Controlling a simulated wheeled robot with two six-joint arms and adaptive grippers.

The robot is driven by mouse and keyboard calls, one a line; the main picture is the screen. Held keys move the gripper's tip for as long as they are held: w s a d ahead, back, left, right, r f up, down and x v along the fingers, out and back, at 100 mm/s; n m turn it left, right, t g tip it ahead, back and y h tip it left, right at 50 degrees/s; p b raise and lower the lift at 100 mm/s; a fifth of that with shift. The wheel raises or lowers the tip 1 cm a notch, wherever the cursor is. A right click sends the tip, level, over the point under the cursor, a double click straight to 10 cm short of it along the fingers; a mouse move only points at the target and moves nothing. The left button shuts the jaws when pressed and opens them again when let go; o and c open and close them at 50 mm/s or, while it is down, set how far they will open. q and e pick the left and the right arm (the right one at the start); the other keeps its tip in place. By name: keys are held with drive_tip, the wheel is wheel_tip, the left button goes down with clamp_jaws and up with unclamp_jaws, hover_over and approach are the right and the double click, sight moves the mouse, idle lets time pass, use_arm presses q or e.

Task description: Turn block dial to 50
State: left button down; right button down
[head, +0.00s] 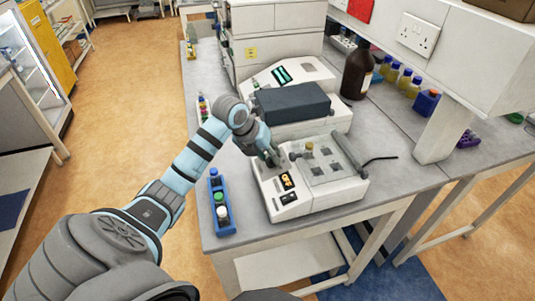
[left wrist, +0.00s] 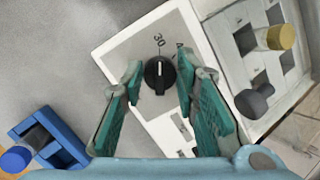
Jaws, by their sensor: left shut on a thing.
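The block heater (head: 318,183) is a white unit on the bench, with an orange display (head: 287,181) that seems to read OFF. Its block dial (left wrist: 160,75) is a round black knob with a pale pointer line towards the top of the left wrist view, close to the printed 30. Another number to its right is partly hidden by a finger. My left gripper (left wrist: 161,75) has its green-padded fingers on either side of the dial and is shut on it. In the head view my left gripper (head: 272,160) hides the dial. My right gripper is not in view.
A blue rack (head: 221,203) with coloured caps stands left of the heater; a dark-topped unit (head: 291,103) stands behind it. A yellow-capped vial (left wrist: 281,37) stands in the block. A brown bottle (head: 357,70) and small bottles stand farther back. A cable lies at the heater's right.

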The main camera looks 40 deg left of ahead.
use_arm(q)
drive_tip(key=m+b, duration=0.2)
drive_tip(key=m, duration=0.1)
drive_tip(key=shift+f+h, duration=0.15)
drive_tip(key=shift+h, duration=0.15)
drive_tip(key=m+h+b, duration=0.1)
drive_tip(key=m+b, duration=0.1)
drive_tip(key=m, duration=0.3)
drive_tip(key=shift+b, duration=0.4)
drive_tip(key=m+b, duration=0.1)
drive_tip(key=m, duration=0.2)
drive_tip(key=shift+d+m+h, duration=0.1)
drive_tip(key=shift+m+h, duration=0.3)
drive_tip(key=m, duration=0.2)
drive_tip(key=m+b, duration=0.1)
drive_tip(key=m, duration=0.1)
drive_tip(key=shift+d+g+h, duration=0.1)
drive_tip(key=shift+g+h, duration=0.2)
drive_tip(key=shift+m+b, duration=0.3)
drive_tip(key=shift+m, duration=0.1)
drive_tip(key=c, duration=1.7)
unclamp_jaws()
drive_tip(key=o, duration=0.3)
drive_tip(key=shift+w, duration=0.1)
